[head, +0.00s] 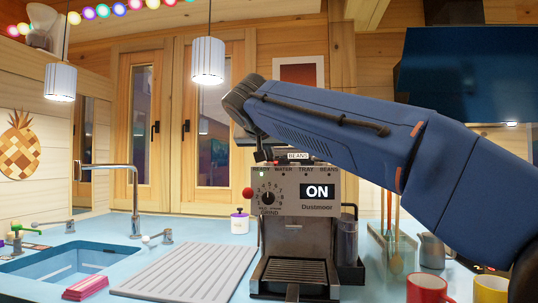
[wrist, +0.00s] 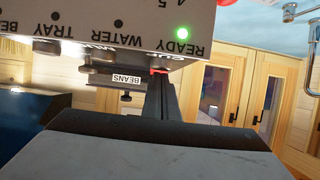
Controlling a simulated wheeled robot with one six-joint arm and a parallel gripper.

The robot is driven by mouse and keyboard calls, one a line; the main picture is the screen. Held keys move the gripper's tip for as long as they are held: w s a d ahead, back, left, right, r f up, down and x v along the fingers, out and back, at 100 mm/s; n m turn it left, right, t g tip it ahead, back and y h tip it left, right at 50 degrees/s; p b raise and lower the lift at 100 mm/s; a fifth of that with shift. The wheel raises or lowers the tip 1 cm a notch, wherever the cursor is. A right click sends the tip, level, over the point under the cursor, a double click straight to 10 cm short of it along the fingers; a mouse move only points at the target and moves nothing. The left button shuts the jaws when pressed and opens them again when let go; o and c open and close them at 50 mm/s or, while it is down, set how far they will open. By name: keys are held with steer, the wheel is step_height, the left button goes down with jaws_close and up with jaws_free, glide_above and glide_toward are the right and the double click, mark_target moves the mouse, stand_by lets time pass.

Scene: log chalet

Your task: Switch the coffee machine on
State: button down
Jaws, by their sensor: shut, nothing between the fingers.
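The coffee machine (head: 305,220) stands on the blue counter. Its display (head: 317,192) reads "ON" above the name Dustmoor. A green light (head: 262,174) is lit under READY; it also glows in the wrist view (wrist: 183,33). A dial marked GRIND (head: 268,196) and a red knob (head: 248,193) are on the left side of the front. My gripper (head: 260,154) is shut and empty at the machine's upper left, by the top edge of the panel. In the wrist view its fingers (wrist: 159,84) reach close to the panel edge; whether they touch it is unclear.
A sink with a tap (head: 135,200) and a ribbed drainboard (head: 180,271) lie to the left. A red mug (head: 427,289), a yellow mug (head: 490,289) and a metal jug (head: 434,251) stand at the right. A white jar (head: 240,223) is behind.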

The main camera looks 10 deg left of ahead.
steer(key=shift+r, duration=0.1)
steer(key=shift+r, duration=0.75)
